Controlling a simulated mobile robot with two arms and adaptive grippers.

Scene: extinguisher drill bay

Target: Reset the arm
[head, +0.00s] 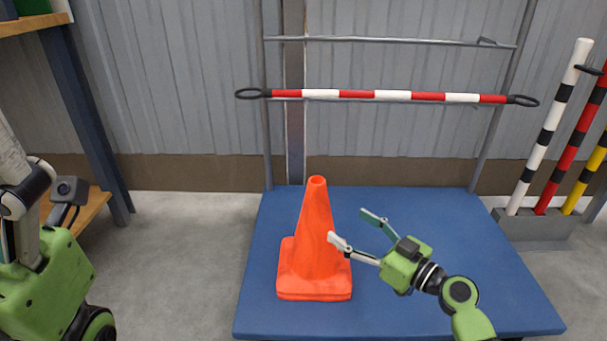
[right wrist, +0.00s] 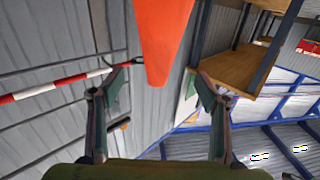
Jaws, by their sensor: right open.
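My right gripper (head: 349,226) is open and empty, its two fingers spread just right of the orange cone (head: 317,240). One fingertip appears very close to the cone's side; I cannot tell whether it touches. The cone stands upright on the blue platform (head: 400,310). In the right wrist view the cone (right wrist: 163,38) shows ahead, beyond the open right gripper (right wrist: 160,85). Part of my left arm shows at the left edge of the head view, but its fingers do not.
A red-and-white pole (head: 390,96) with black end loops lies across the grey metal frame (head: 497,120) behind the platform. Striped posts (head: 545,130) stand in a grey holder (head: 542,230) at right. A wooden shelf (head: 80,215) stands at left. The platform's right side looks clear.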

